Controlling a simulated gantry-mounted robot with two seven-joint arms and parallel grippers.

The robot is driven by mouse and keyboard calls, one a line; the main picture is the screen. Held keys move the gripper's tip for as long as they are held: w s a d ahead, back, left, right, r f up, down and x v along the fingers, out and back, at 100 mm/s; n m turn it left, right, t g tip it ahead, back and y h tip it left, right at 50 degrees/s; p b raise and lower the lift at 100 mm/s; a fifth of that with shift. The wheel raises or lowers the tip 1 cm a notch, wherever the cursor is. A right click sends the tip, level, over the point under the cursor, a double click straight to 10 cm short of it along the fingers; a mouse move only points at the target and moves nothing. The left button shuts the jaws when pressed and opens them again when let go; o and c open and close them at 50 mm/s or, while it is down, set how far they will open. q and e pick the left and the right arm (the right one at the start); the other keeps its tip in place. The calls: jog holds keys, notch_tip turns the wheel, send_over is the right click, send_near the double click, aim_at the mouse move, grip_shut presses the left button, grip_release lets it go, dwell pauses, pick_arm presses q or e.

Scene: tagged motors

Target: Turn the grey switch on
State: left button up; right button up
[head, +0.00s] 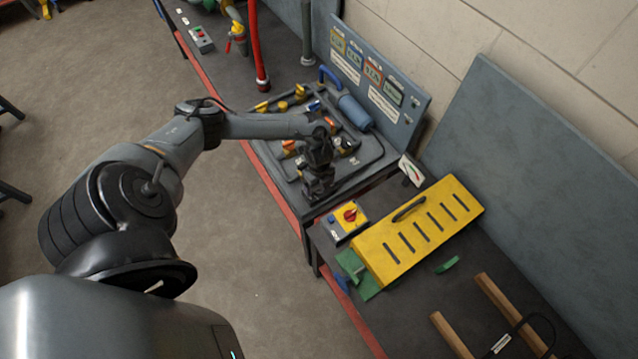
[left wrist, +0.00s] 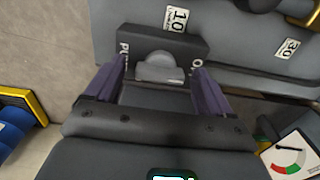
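The grey switch (left wrist: 158,68) is a rounded knob on a dark box (left wrist: 185,42) in the left wrist view. White lettering, partly covered, shows at both ends of the box, and a white "10" tag (left wrist: 177,19) lies behind it. My left gripper (left wrist: 160,77) is open, with one purple finger on each side of the knob; I cannot tell if they touch it. In the head view my left gripper (head: 318,188) points down at the near corner of the grey motor board (head: 345,178) and hides the switch. My right gripper is not in view.
A yellow box with a red rotary knob (head: 350,216) and a long slotted yellow cover (head: 420,232) stand to the right. A dial gauge (head: 411,170) is beside the board. A blue cylinder (head: 355,112) and an upright labelled panel (head: 378,75) stand behind.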

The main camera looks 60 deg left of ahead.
pick_arm(q)
jog(key=c, duration=1)
jog(key=m+b, duration=0.2)
jog(key=m, duration=0.2)
jog(key=shift+m, duration=0.3)
jog(key=m+b, duration=0.2)
jog(key=m, duration=0.2)
jog(key=shift+f+m, duration=0.1)
jog(key=shift+m, duration=0.2)
jog(key=m+b, duration=0.3)
jog(key=m, duration=0.2)
jog(key=shift+b, duration=0.35)
jog(key=shift+m+b, duration=0.95)
jog(key=shift+m, duration=0.95)
